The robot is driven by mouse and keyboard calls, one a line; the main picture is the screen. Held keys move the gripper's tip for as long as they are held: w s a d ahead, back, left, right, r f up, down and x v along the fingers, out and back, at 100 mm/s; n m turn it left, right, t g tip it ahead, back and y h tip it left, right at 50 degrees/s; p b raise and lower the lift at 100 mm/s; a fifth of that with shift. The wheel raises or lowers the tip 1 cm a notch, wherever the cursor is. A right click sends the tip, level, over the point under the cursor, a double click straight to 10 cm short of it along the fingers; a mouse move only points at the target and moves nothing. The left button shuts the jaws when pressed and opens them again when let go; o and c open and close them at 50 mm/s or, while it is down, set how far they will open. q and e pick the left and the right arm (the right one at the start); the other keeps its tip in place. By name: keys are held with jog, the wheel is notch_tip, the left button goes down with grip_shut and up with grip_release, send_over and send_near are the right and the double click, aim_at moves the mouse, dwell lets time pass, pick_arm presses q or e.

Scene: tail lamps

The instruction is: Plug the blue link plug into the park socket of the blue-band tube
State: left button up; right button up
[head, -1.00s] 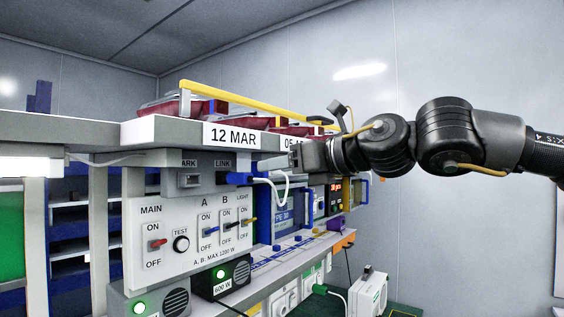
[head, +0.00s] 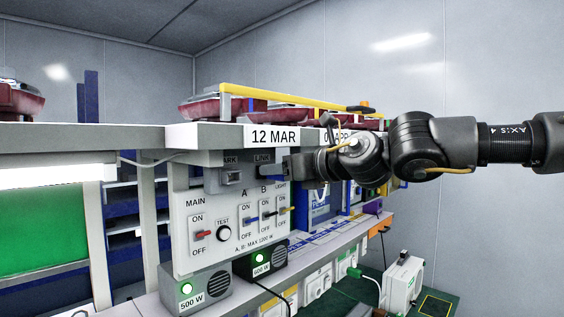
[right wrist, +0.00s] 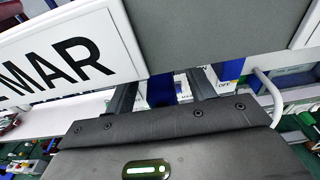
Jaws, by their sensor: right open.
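The blue link plug (head: 266,170) sits under the LINK label on the switch panel, partly hidden behind my right gripper. In the right wrist view a blue block with a white cable, which looks like the plug (right wrist: 232,68), shows beside one finger. The park socket (head: 231,177) is a grey housing to its left, its label partly cut off as "ARK"; it looks empty. My right gripper (head: 288,166) is open beside the plug; in the right wrist view its fingers (right wrist: 163,92) reach under the shelf edge. I cannot make out a blue band on a tube. My left gripper is not in view.
The shelf (head: 90,136) with the "12 MAR" label (head: 273,136) overhangs the panel (head: 232,225) closely above my right gripper. Red trays and a yellow rail (head: 290,101) stand on top. Two lit boxes (head: 192,290) sit below the panel. A lit lamp (head: 55,172) hangs at left.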

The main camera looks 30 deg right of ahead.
jog(key=shift+w+a, duration=0.1)
jog(key=shift+c, duration=0.4)
jog(key=c, duration=1.1)
jog(key=shift+s+f, duration=0.1)
jog(key=shift+s, duration=0.15)
jog(key=shift+b+v, duration=0.7)
jog(key=shift+v, duration=0.4)
jog(key=shift+s, duration=0.2)
jog(key=shift+f, duration=0.1)
